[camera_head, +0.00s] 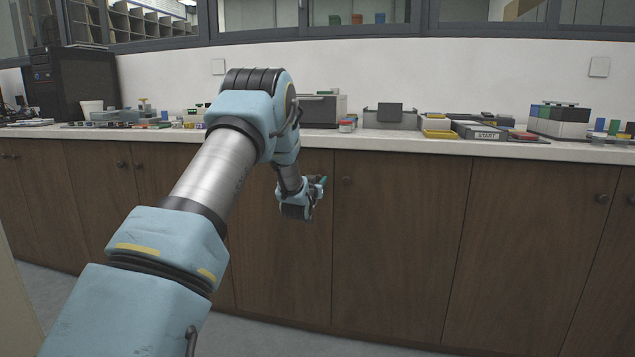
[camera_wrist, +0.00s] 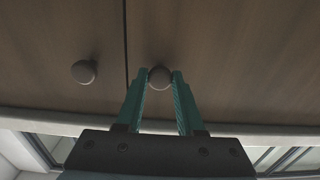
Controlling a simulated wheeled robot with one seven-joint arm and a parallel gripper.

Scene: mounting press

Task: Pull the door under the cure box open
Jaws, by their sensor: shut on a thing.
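My gripper (camera_head: 322,183) is at the upper edge of a brown wooden cabinet door (camera_head: 280,265), just below the counter. In the wrist view, my teal fingers (camera_wrist: 160,82) are shut on a round dark knob (camera_wrist: 160,77), one finger on each side. In the head view this knob is hidden by my gripper. The door looks closed, with a narrow dark seam beside it. A grey box (camera_head: 325,111) stands on the counter above, partly hidden by my arm; no label shows whether it is the cure box.
The neighbouring door (camera_head: 398,250) has its own knob (camera_head: 347,181), which also shows in the wrist view (camera_wrist: 84,71). The pale counter (camera_head: 390,141) overhangs the doors and carries trays, a START panel (camera_head: 480,131) and coloured blocks. The grey floor shows along the bottom.

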